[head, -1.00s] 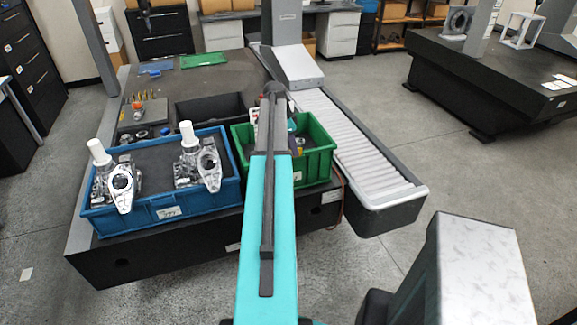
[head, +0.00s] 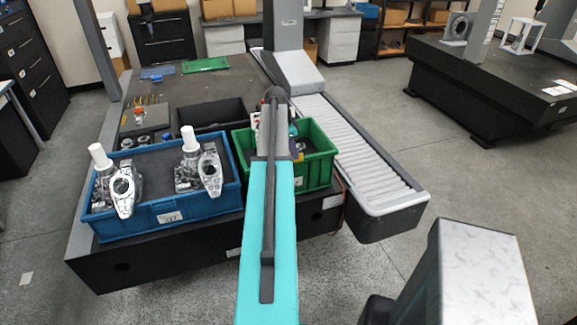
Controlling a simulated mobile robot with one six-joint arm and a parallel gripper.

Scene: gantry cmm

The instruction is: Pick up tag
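My teal and dark grey arm reaches up the middle of the head view, its far end over the green crate (head: 318,170). My gripper is hidden behind the arm, so its fingers and anything in them do not show. A small white label (head: 169,217) is on the front of the blue crate (head: 150,228). Another small pale label (head: 298,183) is on the green crate's front, right beside my arm. I cannot tell which item is the tag. Small red, white and dark items partly show around the arm's end at the green crate.
Two metal castings with white caps (head: 188,138) stand in the blue crate. A black tray (head: 238,108) lies behind the crates on the dark machine table (head: 225,82). A white ribbed cover (head: 355,150) runs along its right side. Open grey floor lies farther right.

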